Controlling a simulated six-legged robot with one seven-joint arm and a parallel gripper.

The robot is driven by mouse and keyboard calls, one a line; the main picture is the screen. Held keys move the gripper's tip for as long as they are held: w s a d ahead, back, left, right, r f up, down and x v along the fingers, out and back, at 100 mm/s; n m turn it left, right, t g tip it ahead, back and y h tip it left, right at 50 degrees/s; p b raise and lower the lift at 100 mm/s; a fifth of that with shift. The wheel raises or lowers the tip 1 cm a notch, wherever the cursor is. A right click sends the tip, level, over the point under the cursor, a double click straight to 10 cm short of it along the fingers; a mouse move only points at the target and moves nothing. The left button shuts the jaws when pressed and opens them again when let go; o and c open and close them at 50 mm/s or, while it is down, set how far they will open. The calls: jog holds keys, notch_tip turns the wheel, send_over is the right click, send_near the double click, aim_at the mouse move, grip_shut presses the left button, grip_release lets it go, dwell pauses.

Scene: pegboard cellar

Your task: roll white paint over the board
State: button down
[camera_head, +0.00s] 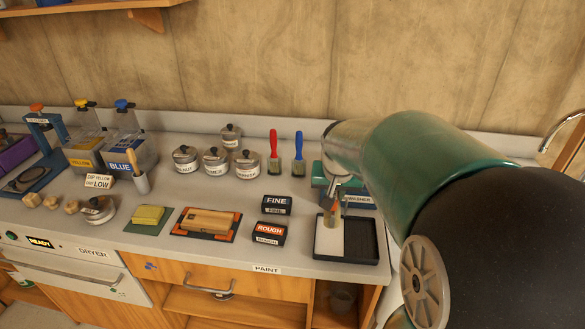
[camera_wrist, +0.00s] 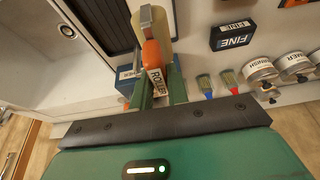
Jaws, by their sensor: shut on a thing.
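My gripper (camera_head: 337,190) is shut on the orange handle of the paint roller (camera_wrist: 153,62), which is labelled ROLLER. The roller's pale sleeve (camera_wrist: 153,22) points away from the jaws and shows over the black paint tray (camera_head: 362,240). The left part of the tray holds white paint (camera_head: 328,238); the right part is bare black. I cannot tell whether the sleeve touches the paint. The wooden board (camera_head: 208,220) lies flat on a black and orange mat, left of the tray. No white shows on the board. The tray's dark ribbed part shows in the wrist view (camera_wrist: 104,24).
FINE (camera_head: 276,205) and ROUGH (camera_head: 270,232) blocks stand between board and tray. Red (camera_head: 273,152) and blue (camera_head: 298,153) brushes and several lidded jars (camera_head: 215,160) stand behind. A yellow sponge (camera_head: 148,215) lies left of the board. A PAINT label (camera_head: 267,269) marks the front edge.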

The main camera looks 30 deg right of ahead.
aim_at(333, 213)
jog(key=shift+d+f, duration=0.15)
jog(key=shift+f, duration=2.9)
jog(key=shift+f, duration=0.6)
jog(key=shift+r, duration=3.55)
